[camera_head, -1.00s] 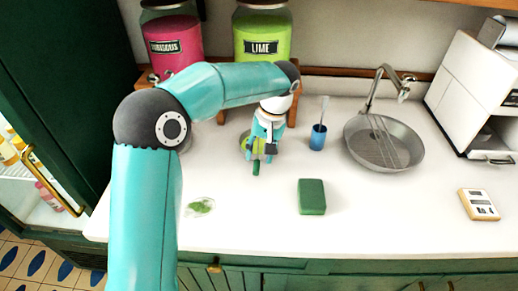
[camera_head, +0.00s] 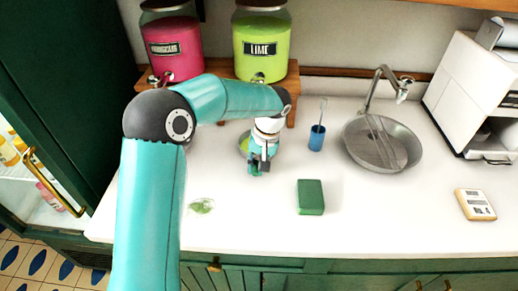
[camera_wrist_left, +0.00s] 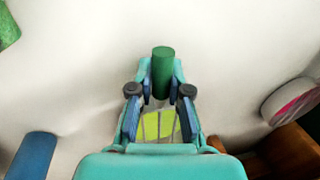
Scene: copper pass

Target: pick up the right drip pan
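The right drip pan (camera_head: 243,145) holds lime-green liquid and stands on the counter in front of the lime dispenser, mostly hidden by my left gripper. In the left wrist view its slatted lime interior (camera_wrist_left: 158,124) shows between my fingers. Its green handle (camera_wrist_left: 163,70) points toward the counter's front. My left gripper (camera_head: 257,171) is low at the handle. In the wrist view its fingertips (camera_wrist_left: 163,82) lie on both sides of the handle, very near it; contact is unclear. My right gripper is not in view.
A pink-filled pan (camera_wrist_left: 293,100) and wooden stand (camera_wrist_left: 290,152) are close by. The blue cup (camera_head: 316,138), green sponge (camera_head: 311,197) and round sink (camera_head: 382,148) lie to the right. A green smear (camera_head: 201,206) lies at left. The front middle counter is clear.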

